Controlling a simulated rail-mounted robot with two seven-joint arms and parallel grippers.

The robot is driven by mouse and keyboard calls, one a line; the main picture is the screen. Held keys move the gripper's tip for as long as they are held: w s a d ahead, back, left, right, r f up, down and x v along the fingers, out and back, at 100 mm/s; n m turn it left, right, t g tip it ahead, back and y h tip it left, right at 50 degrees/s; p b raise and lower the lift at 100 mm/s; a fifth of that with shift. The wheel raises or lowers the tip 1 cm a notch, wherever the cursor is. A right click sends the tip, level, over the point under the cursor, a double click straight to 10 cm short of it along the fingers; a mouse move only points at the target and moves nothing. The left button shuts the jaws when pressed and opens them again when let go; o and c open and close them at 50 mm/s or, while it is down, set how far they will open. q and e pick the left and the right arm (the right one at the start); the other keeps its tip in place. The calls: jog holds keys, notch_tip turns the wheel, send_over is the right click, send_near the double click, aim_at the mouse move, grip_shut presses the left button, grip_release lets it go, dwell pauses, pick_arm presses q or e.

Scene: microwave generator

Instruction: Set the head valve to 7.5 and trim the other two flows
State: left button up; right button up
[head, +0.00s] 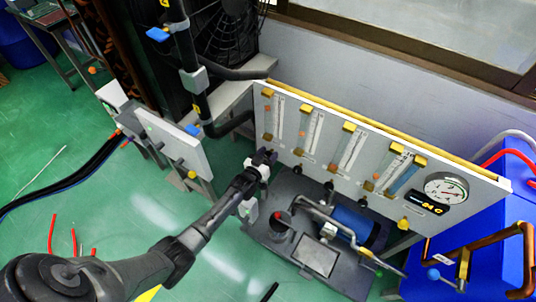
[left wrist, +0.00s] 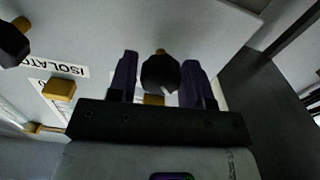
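A white flow panel (head: 300,143) carries several upright flow tubes in a row, with brass-coloured end blocks and black knobs below. The leftmost tube (head: 279,118) stands above my left gripper (head: 265,155). The other knobs show along the lower edge, such as one black knob (head: 298,170). In the left wrist view, my left gripper (left wrist: 160,80) has its two dark fingers on either side of a black knob (left wrist: 160,73). They look open; contact with the knob is unclear. Tube scales and labels are too small to read. My right gripper is not in view.
A round gauge (head: 446,189) and a digital display (head: 427,203) sit at the panel's right. A dark bench with a blue cylinder (head: 353,222) stands below the panel. In the left wrist view, another black knob (left wrist: 12,45) and a label reading "ISOLATO" (left wrist: 55,68) lie left.

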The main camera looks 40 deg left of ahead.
pick_arm(q)
jog(key=shift+o, duration=1.3)
jog(key=shift+s, duration=0.35)
jog(key=s+d+p, duration=0.1)
jog(key=s+p, duration=0.3)
jog(key=s, duration=0.9)
jog(key=shift+d, duration=0.4)
